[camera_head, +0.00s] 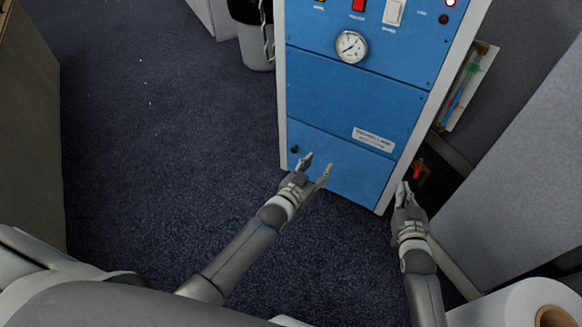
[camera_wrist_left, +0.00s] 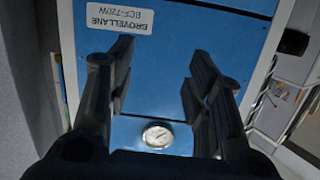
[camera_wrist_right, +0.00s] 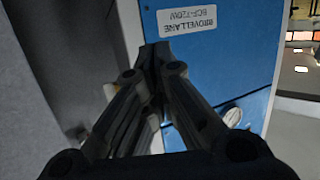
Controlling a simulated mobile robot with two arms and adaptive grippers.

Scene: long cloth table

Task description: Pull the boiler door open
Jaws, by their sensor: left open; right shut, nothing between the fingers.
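The boiler (camera_head: 355,95) is an upright cabinet with a blue front and pale side edges, at upper centre in the head view. Seams divide its front into panels, and the lowest panel (camera_head: 335,165) is flush, with no visible gap. A small dark knob (camera_head: 294,149) sits at that panel's left edge. My left gripper (camera_head: 316,167) is open and empty in front of the lowest panel; contact cannot be told. In the left wrist view its fingers (camera_wrist_left: 160,75) stand apart before the blue front. My right gripper (camera_head: 403,190) is shut and empty beside the boiler's lower right edge.
A gauge (camera_head: 351,47), switches and a white label (camera_head: 373,139) are on the boiler front. A grey panel (camera_head: 520,160) stands at right, with a red-handled part (camera_head: 418,168) in the narrow gap. A white roll (camera_head: 515,305) is at lower right. Carpet (camera_head: 160,120) at left is clear.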

